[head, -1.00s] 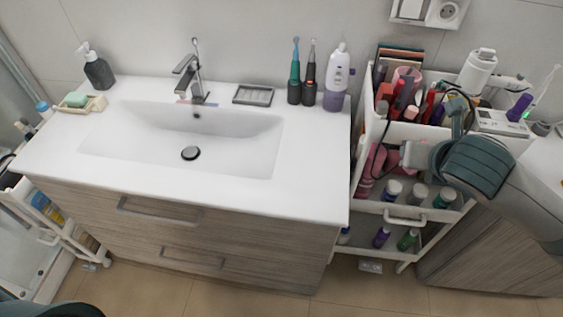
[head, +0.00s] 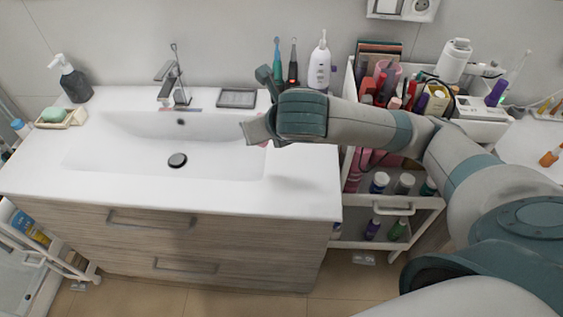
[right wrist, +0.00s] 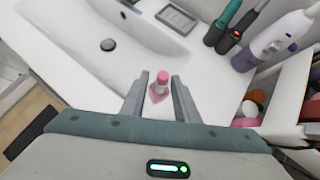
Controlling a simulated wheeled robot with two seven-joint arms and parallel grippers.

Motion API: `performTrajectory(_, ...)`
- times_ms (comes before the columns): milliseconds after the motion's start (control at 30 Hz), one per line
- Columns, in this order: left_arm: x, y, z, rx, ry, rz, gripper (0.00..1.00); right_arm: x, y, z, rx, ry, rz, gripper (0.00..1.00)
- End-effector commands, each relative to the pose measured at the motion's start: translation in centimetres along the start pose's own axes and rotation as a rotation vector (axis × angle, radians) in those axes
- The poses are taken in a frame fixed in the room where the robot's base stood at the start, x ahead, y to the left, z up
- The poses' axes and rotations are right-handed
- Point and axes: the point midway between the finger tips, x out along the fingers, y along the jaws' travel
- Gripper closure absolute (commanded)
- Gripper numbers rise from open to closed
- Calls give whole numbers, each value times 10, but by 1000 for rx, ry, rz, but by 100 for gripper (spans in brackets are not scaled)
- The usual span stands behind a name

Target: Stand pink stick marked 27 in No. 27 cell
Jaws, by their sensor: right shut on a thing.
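My right gripper (head: 258,131) reaches in from the right, over the right part of the washbasin top. In the right wrist view its two fingers (right wrist: 159,88) are shut on a small pink stick (right wrist: 160,77), whose pink end points away from the palm. In the head view only a bit of pink (head: 263,144) shows below the fingers. The mark on the stick is too small to read. I cannot make out a cell marked 27 in either view. My left gripper is not in view.
The white washbasin (head: 150,150) fills the left and middle. The white cart (head: 418,203) to the right is crowded with cosmetics. A side surface (head: 530,150) lies beyond it.

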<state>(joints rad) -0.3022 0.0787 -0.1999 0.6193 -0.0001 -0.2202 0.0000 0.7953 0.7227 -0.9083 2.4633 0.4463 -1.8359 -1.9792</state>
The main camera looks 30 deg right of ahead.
Motion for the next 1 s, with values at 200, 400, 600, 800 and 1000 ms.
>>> performTrajectory(200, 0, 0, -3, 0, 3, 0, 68, 0, 0, 0, 0, 0, 0, 94)
performTrajectory(400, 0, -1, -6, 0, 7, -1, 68, 0, 0, 0, 0, 0, 0, 94)
performTrajectory(600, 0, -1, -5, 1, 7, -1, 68, 1, -2, -1, -2, 1, 1, 94)
performTrajectory(800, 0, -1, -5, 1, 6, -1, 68, 6, -18, -9, -21, 3, 16, 94)
performTrajectory(1000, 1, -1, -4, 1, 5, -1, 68, 12, -51, -24, -63, 4, 54, 94)
